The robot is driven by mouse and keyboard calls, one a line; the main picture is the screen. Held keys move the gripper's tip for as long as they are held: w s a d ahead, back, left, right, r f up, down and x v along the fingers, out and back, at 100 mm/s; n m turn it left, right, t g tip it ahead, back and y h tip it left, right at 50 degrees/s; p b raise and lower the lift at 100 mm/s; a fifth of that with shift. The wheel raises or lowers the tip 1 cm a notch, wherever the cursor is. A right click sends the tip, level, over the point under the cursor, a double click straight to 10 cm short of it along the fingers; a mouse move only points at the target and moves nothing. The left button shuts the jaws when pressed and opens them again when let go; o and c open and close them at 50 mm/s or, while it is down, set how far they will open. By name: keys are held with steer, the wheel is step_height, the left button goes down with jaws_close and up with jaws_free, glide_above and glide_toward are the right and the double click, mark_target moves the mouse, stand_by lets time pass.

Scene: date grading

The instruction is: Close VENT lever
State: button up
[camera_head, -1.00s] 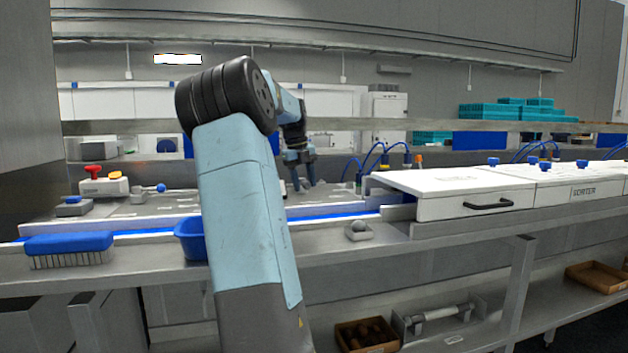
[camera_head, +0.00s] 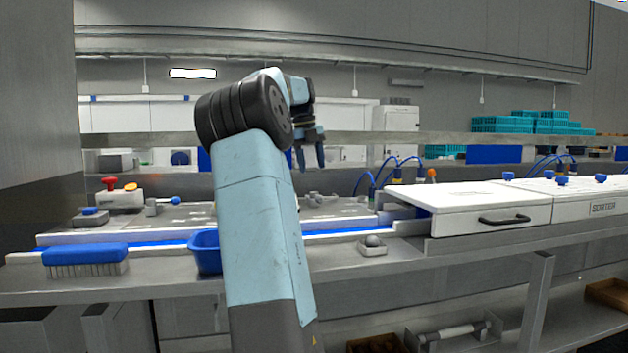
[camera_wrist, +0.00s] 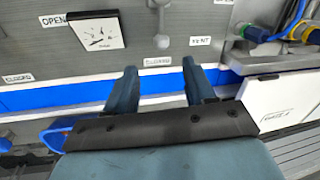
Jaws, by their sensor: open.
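My gripper (camera_head: 311,158) hangs open above the grey panel (camera_head: 345,212) behind the blue belt. In the wrist view, its two blue fingers (camera_wrist: 159,74) are apart with nothing between them. A label that seems to read VENT (camera_wrist: 200,41) lies ahead and to the right of the fingertips. A grey lever with a round knob (camera_wrist: 162,41) is left of that label, just above a CLOSED label (camera_wrist: 157,62). Its upper part runs to the picture's top edge, so I cannot tell its full position. In the head view, small grey levers (camera_head: 316,199) show below my gripper.
A square gauge (camera_wrist: 97,31) sits left of the lever, near an OPEN label (camera_wrist: 53,20). A white drawer unit (camera_head: 490,210), blue bin (camera_head: 206,252) and blue brush (camera_head: 86,255) line the bench.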

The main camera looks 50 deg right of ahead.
steer(key=shift+w+a+r, duration=0.1)
steer(key=shift+a+r, duration=0.1)
steer(key=shift+r, duration=0.6)
steer(key=shift+w+a+r, duration=0.1)
steer(key=shift+a+r, duration=0.05)
steer(key=shift+r, duration=0.65)
steer(key=shift+s, duration=0.1)
